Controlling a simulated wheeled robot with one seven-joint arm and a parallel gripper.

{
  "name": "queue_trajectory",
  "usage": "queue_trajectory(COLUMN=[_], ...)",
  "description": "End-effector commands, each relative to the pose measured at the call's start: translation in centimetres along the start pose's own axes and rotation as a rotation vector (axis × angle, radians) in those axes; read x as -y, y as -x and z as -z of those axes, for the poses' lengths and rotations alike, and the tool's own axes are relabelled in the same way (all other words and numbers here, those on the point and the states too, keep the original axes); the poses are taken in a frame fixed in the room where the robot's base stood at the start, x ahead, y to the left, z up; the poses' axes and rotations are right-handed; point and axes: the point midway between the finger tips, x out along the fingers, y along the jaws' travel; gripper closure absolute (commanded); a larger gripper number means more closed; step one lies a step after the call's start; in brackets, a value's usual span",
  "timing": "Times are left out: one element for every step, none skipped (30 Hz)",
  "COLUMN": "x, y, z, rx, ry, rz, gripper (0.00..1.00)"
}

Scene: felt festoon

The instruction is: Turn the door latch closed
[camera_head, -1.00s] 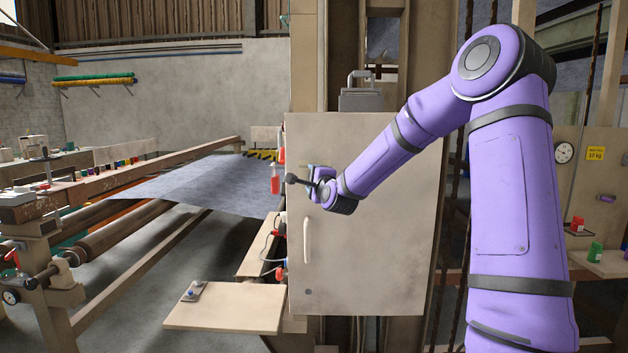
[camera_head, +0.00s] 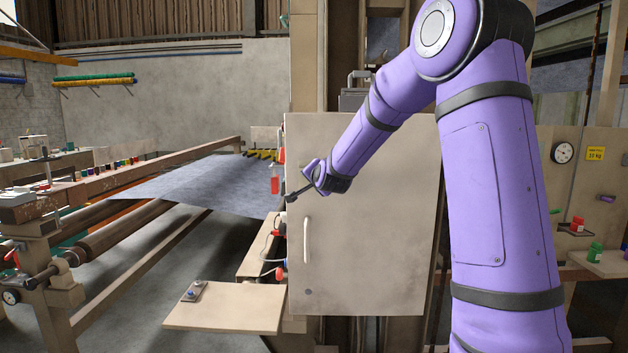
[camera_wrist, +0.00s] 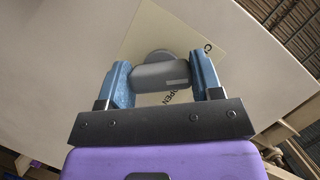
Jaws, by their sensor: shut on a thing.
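The door latch (camera_wrist: 160,74) shows in the wrist view as a grey rounded handle in front of a round base. My gripper (camera_wrist: 162,82) has its two blue fingers on either end of this handle and is shut on it. A pale label (camera_wrist: 140,45) lies behind it on the door, with "OPEN" readable below the handle and a "C" at the right. In the head view my gripper (camera_head: 311,168) is at the upper left of the beige cabinet door (camera_head: 370,255). My wrist hides most of the latch there.
A pale vertical handle (camera_head: 306,240) is on the door below my gripper. A small board (camera_head: 225,308) juts out at the lower left of the cabinet. A red bottle (camera_head: 275,180) hangs beside the door's left edge. Grey felt (camera_head: 205,183) stretches over the frame at left.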

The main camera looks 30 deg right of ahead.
Motion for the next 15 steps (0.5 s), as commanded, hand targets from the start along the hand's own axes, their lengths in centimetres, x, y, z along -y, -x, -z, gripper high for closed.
queue_trajectory(x=[0.08, 0.08, 0.11, 0.08, 0.05, 0.04, 0.05, 0.04, 0.03, 0.00, -0.01, -0.03, -0.04, -0.05, -0.06], y=[0.01, 0.01, 0.01, 0.01, 0.01, 0.01, 0.00, 0.00, 0.00, 0.00, 0.00, 0.00, 0.00, 0.00, -0.01], z=[-0.06, -0.06, -0.09, -0.06, -0.03, -0.04, -0.07, -0.07, -0.07, -0.05, -0.04, -0.03, -0.03, -0.02, -0.02], rx=[0.001, 0.001, 0.001, 0.000, 0.000, 0.000, 0.001, 0.001, 0.001, 0.001, 0.001, 0.001, 0.001, 0.001, 0.001], ry=[0.018, 0.028, 0.039, 0.048, 0.055, 0.062, 0.067, 0.072, 0.076, 0.079, 0.081, 0.083, 0.084, 0.085, 0.085], rz=[-0.007, -0.011, -0.015, -0.019, -0.022, -0.025, -0.027, -0.029, -0.031, -0.033, -0.034, -0.035, -0.036, -0.036, -0.036], gripper=[0.64, 0.64, 0.64, 0.64, 0.64, 0.64, 0.64, 0.64, 0.64, 0.64, 0.64, 0.64, 0.64, 0.64, 0.64])
